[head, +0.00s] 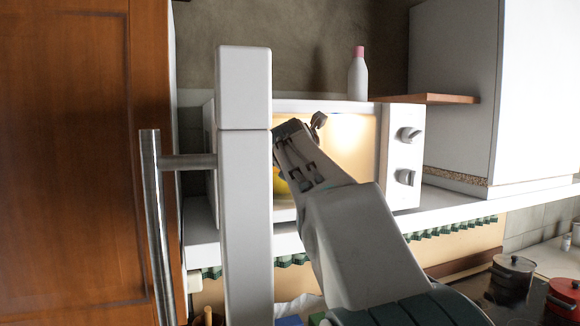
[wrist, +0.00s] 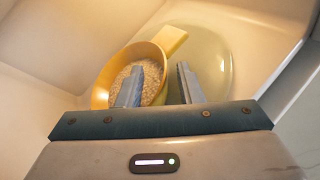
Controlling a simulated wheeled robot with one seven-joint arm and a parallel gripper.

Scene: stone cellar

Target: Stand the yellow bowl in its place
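The yellow bowl (wrist: 103,92) sits inside a lit microwave (head: 400,150), over a round glass plate (wrist: 215,60). It has a flat handle (wrist: 172,40) and holds grainy beige contents (wrist: 150,85). In the head view only a small yellow part of it (head: 281,184) shows beside my arm. My gripper (wrist: 158,82) reaches into the microwave with its fingers apart. The left finger is over the inside of the bowl and the right finger is outside it, so the near-right wall lies between them. I see a gap, and cannot tell whether either finger touches the wall.
A white bottle with a pink cap (head: 358,75) stands above the microwave's top. A wooden shelf (head: 430,98) and a white cabinet (head: 460,80) are at right. A wooden door with a metal handle (head: 152,220) is at left. Pots (head: 512,272) stand on the hob at lower right.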

